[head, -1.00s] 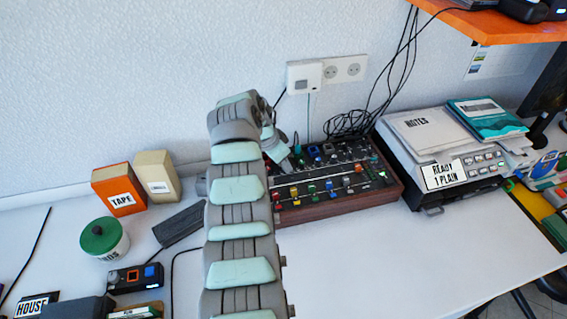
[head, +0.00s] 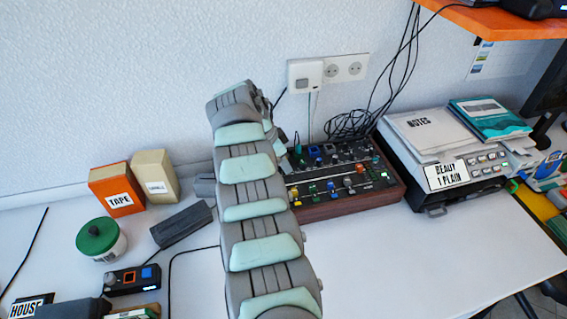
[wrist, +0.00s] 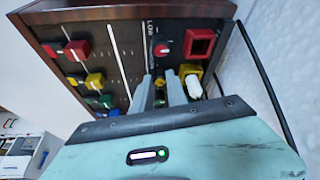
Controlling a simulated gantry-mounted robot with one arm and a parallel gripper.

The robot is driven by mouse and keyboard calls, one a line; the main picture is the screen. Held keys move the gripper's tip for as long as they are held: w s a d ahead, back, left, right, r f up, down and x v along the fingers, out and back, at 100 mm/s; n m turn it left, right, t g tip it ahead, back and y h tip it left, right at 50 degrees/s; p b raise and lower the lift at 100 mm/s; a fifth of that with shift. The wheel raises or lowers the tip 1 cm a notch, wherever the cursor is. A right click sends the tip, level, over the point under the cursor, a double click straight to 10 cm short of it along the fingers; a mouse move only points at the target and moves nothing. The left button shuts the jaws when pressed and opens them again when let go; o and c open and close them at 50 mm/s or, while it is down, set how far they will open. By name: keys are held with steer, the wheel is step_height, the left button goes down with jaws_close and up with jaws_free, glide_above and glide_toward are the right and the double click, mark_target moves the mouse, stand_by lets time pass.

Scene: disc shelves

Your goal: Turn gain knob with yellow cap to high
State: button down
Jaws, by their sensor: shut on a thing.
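The mixer-like panel (head: 330,207) with wooden sides stands against the wall in the head view, partly hidden by my arm. In the wrist view its dark face (wrist: 118,38) fills the upper part. My gripper (wrist: 160,80) has its two grey fingers on the panel, shut on a knob between them. Beside the fingers is a yellow square part (wrist: 190,71). A knob with a red cap (wrist: 162,49) sits just above the fingertips, near a "LOW" marking.
Red (wrist: 77,49) and yellow (wrist: 94,79) knobs stand left of the fingers. A red square part (wrist: 200,42) and a white piece (wrist: 194,87) are to the right. A black cable (wrist: 262,85) runs close by. A labelled machine (head: 440,165) stands right of the panel.

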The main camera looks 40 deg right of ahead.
steer(key=c, duration=1.6)
jaws_free()
steer(key=p+v, duration=0.3)
steer(key=v, duration=0.7)
steer(key=shift+a+r, duration=0.2)
steer(key=shift+r, duration=0.15)
steer(key=shift+o, duration=0.3)
